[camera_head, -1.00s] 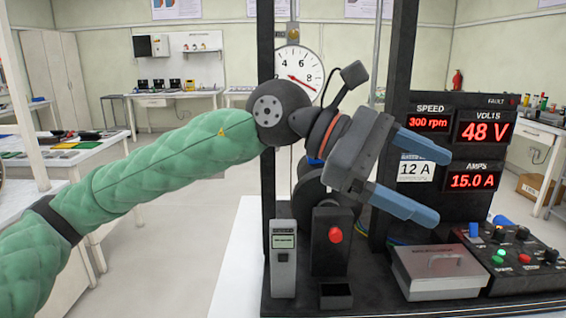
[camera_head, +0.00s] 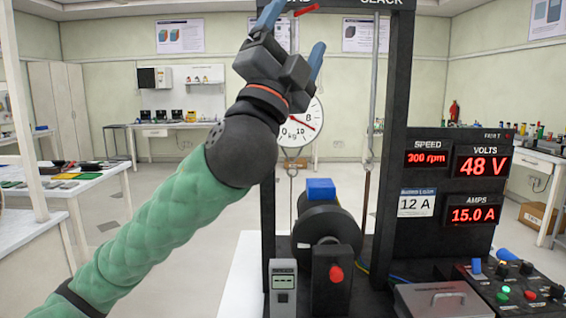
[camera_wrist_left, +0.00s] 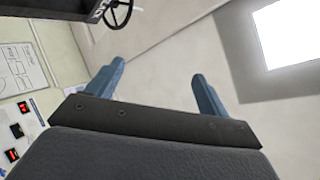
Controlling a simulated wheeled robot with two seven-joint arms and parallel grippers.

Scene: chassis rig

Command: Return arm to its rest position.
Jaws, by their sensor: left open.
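My left arm, in a green padded sleeve, comes in from the lower left of the head view and rises toward the top centre. My left gripper (camera_head: 292,36) points up in front of the rig's dark frame, with its blue fingers spread apart and nothing between them. In the left wrist view the two blue fingers of the left gripper (camera_wrist_left: 158,88) are also apart and empty, with the ceiling and a bright light panel behind them. The gripper covers part of the round dial (camera_head: 300,124). My right gripper is in neither view.
The dark rig frame (camera_head: 397,90) stands close beside the gripper, with a black wheel (camera_head: 326,228) and a blue block (camera_head: 320,188) below. A meter panel (camera_head: 456,178), a grey lidded box (camera_head: 443,299) and a control box (camera_head: 515,290) stand at right. Open floor lies behind the arm.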

